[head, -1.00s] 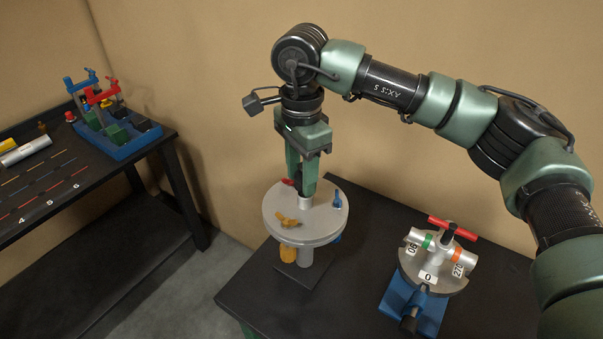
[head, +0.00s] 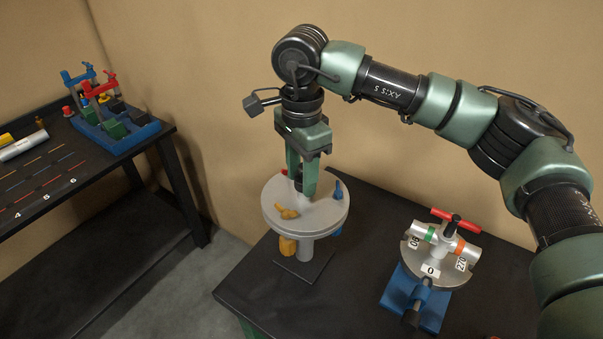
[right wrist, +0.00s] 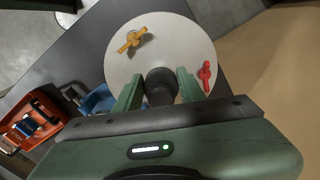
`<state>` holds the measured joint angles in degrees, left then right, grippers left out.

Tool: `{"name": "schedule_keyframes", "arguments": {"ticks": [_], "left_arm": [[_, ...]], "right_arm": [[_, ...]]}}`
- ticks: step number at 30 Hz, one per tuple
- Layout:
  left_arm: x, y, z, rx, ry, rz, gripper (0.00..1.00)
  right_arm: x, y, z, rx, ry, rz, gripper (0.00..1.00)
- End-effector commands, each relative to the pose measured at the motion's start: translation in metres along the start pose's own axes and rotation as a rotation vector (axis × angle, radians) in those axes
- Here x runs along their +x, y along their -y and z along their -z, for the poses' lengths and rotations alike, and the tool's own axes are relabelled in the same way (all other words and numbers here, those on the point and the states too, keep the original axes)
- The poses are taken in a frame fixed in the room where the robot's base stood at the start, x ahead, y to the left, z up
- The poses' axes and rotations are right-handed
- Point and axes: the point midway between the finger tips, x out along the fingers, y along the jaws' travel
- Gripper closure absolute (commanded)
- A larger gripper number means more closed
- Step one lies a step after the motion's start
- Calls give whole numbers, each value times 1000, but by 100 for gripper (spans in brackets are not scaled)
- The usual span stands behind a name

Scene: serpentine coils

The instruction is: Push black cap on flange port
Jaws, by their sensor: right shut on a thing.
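The grey round flange plate (head: 275,208) stands on a post. My right gripper (head: 304,190) points down at its middle and is shut on the black cap (right wrist: 160,85), which fills the gap between its fingertips. In the right wrist view the right gripper's green fingers (right wrist: 158,90) flank the cap, with the plate's pale face (right wrist: 120,55) just beyond. The silver port stub at the plate's centre is hidden behind the fingers and cap, so I cannot tell whether the cap is seated. My left gripper is not in view.
The plate carries a yellow handle (head: 287,212), a blue handle (head: 338,190) and a red handle (right wrist: 206,76). A valve fixture with a red bar (head: 455,219) stands on the dark table to the right. A blue tray (head: 123,140) sits on the left bench.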

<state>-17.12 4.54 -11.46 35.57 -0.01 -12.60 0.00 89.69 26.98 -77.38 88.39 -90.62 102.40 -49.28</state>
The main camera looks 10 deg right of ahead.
Motion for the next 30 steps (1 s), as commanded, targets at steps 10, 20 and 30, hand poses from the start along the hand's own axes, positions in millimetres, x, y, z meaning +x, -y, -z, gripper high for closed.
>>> {"name": "schedule_keyframes", "arguments": {"ticks": [10, 20, 30], "left_arm": [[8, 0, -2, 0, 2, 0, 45], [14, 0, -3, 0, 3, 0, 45], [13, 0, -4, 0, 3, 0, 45]], "right_arm": [[8, 0, 0, 0, 0, 0, 100], [14, 0, 0, 0, 0, -1, 100], [14, -1, 0, -1, 0, -2, 35]]}}
